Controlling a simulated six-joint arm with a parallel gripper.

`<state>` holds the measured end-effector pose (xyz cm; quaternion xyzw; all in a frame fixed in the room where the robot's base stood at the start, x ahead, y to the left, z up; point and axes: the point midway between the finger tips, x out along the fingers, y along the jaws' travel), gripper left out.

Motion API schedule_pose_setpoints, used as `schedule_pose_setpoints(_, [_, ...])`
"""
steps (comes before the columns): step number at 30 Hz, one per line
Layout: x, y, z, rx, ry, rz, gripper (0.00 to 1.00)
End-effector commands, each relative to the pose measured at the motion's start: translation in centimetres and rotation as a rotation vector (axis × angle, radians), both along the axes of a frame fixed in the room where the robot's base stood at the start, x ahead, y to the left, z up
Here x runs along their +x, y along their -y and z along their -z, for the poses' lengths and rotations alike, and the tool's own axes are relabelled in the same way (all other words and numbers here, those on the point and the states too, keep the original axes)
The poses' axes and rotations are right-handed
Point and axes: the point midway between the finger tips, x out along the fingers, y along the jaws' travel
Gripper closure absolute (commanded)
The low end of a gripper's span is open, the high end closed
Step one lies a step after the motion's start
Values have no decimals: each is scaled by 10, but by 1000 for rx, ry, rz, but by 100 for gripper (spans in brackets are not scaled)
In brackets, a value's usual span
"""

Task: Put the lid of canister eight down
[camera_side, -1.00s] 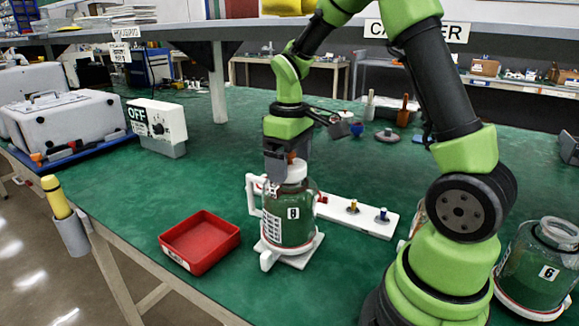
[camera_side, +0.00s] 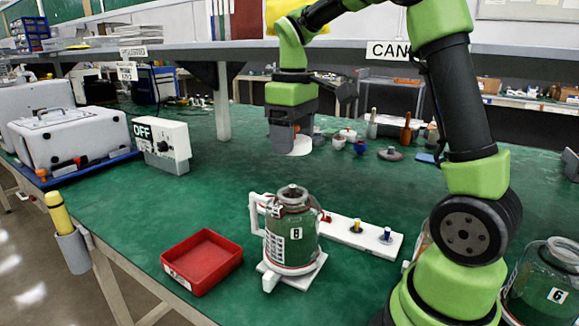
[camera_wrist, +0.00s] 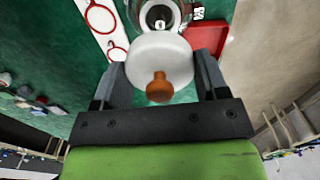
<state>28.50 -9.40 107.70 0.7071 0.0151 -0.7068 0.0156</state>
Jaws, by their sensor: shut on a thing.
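A red tray (camera_side: 201,262) lies left of the canister, near the table's front edge. A white bar (camera_side: 368,236) with small coloured pegs extends right of it. A box marked OFF (camera_side: 160,143) stands at the left. Small tools lie at the back. Green table behind the canister is clear.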

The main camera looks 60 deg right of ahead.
Motion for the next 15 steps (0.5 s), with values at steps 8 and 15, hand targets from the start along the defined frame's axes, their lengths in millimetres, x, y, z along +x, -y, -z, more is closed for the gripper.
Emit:
schedule_pose_setpoints(8, [8, -24, 5, 1, -9, -2, 55])
schedule_pose_setpoints(15, [17, -82, 47, 0, -7, 26, 55])
